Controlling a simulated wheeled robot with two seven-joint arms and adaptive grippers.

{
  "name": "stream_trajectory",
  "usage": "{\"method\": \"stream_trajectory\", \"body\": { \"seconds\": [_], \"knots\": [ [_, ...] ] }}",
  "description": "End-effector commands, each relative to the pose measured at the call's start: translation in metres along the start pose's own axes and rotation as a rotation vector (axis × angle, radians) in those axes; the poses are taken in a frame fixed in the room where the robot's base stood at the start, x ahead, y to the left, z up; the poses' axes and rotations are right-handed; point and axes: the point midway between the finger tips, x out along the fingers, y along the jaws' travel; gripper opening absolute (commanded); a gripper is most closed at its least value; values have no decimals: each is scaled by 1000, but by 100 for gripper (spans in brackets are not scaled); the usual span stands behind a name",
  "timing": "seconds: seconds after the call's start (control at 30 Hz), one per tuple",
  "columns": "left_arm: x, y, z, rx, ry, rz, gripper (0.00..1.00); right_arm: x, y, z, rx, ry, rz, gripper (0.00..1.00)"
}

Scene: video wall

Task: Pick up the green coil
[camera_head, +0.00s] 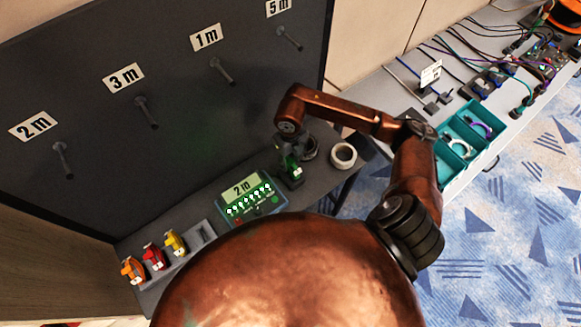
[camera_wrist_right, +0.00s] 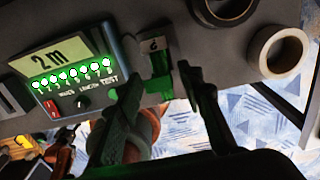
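The green coil (camera_head: 288,170) shows only in part, low at the right gripper in the head view, beside the tester. My right gripper (camera_head: 292,160) points down over the shelf. Its two dark fingers (camera_wrist_right: 158,70) stand apart on either side of the tagged piece, with a gap visible. Much of the coil is hidden behind the gripper. My left gripper is not in view.
A tester (camera_head: 250,197) reading 2 m stands left of the gripper. Orange (camera_head: 131,270), red (camera_head: 153,256) and yellow (camera_head: 175,242) coils sit in a rack. A white tape roll (camera_head: 343,156) and a dark roll (camera_wrist_right: 228,8) are close by. Labelled pegs line the dark wall.

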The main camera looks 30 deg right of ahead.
Motion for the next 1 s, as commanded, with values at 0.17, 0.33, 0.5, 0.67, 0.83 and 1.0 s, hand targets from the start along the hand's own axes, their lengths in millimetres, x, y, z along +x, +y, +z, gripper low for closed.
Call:
{"method": "stream_trajectory", "body": {
  "seconds": [0.17, 0.33, 0.5, 0.67, 0.83, 1.0],
  "knots": [
    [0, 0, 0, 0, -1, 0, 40, 19, 1, 0, -2, 1, 3, 35],
    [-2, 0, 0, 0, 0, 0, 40, 32, 1, 0, -2, 2, 4, 35],
    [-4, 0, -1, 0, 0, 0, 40, 58, -2, 0, -3, 2, 5, 35],
    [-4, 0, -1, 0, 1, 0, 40, 72, -2, 1, -5, 0, 4, 35],
    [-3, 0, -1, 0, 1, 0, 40, 73, -2, 1, -6, -2, 3, 35],
    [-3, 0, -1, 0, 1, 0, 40, 73, -2, 1, -6, -1, 3, 28]
  ]
}}
